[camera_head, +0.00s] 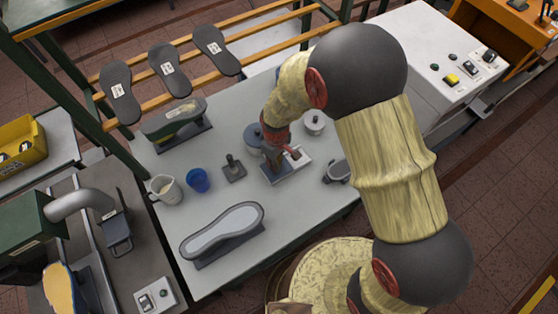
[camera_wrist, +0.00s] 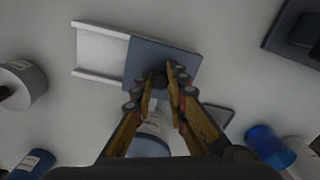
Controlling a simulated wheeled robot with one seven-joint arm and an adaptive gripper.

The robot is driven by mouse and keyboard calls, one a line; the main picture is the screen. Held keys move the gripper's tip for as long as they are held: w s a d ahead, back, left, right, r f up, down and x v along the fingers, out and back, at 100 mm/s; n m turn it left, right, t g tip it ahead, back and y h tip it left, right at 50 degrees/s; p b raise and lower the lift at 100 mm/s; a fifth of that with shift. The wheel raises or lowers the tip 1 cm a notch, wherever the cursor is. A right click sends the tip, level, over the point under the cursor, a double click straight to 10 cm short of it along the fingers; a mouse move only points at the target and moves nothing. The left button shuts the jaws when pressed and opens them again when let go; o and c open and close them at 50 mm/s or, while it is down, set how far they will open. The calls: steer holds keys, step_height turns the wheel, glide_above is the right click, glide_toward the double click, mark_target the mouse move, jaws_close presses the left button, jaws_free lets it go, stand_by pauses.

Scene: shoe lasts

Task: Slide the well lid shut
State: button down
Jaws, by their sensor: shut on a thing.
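The well lid is a flat blue-grey plate (camera_wrist: 148,57) with a small dark knob (camera_wrist: 159,82); it also shows in the head view (camera_head: 277,177). It sits at one end of a white base with raised side rails (camera_wrist: 100,50), and the base's bare white part shows to the left in the wrist view. In the head view the bare part (camera_head: 302,154) lies to the upper right of the lid. My gripper (camera_wrist: 161,74) is shut on the knob, with one finger on each side. In the head view my gripper (camera_head: 272,156) partly hides the lid.
A grey pot (camera_head: 252,134) stands close behind the lid, and a lidded pot (camera_head: 314,123) beyond the base. A dark stand (camera_head: 233,168), blue cup (camera_head: 198,180), white jug (camera_head: 165,189) and shoe last (camera_head: 225,230) are to the left. Clear tabletop lies in front.

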mark_target(279, 175)
steer(key=c, duration=1.7)
jaws_free()
steer(key=shift+s+a, duration=0.1)
steer(key=shift+a, duration=0.1)
steer(key=shift+c, duration=0.2)
steer(key=shift+r, duration=0.1)
step_height(279, 175, up, 12)
steer(key=s+d+r+m+t+b, duration=0.2)
steer(key=s+d+r+m+b, duration=0.3)
steer(key=d, duration=0.6)
steer(key=s+d+r+m+t+b, duration=0.3)
steer(key=s+d+r+m+b, duration=0.2)
steer(key=s+d+r, duration=0.5)
steer(key=shift+d+r+t, duration=0.3)
steer(key=shift+d+r, duration=0.1)
